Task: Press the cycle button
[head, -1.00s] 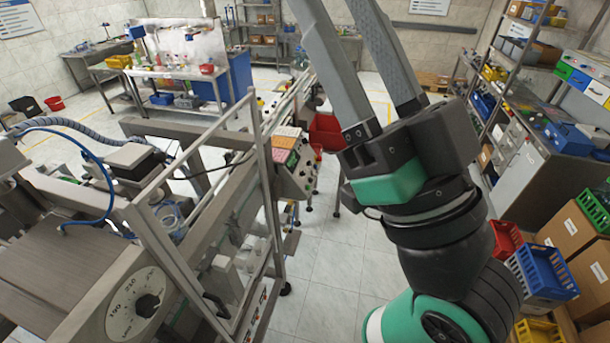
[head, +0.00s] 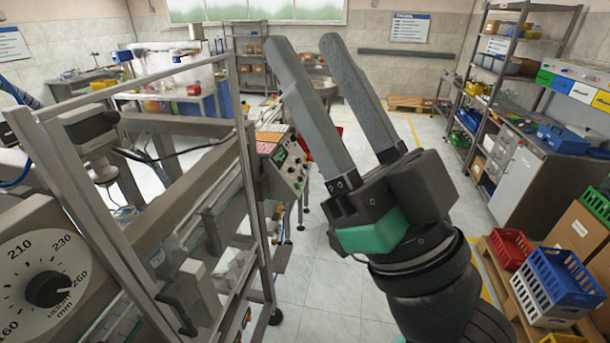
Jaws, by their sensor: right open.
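My right gripper (head: 306,45) is raised in the middle of the head view. Its two long grey fingers are parted, with nothing between them. A grey control box (head: 282,175) with several small buttons and a small display stands on the machine frame, left of and below the fingers. I cannot tell which of its buttons is the cycle button. The gripper is apart from the box in the picture. My left gripper does not show.
A metal-framed machine (head: 250,180) fills the left side, with a height dial (head: 45,290) close by. Blue (head: 555,280) and red crates (head: 508,248) stand at the right near cardboard boxes. Tiled floor (head: 335,270) shows between.

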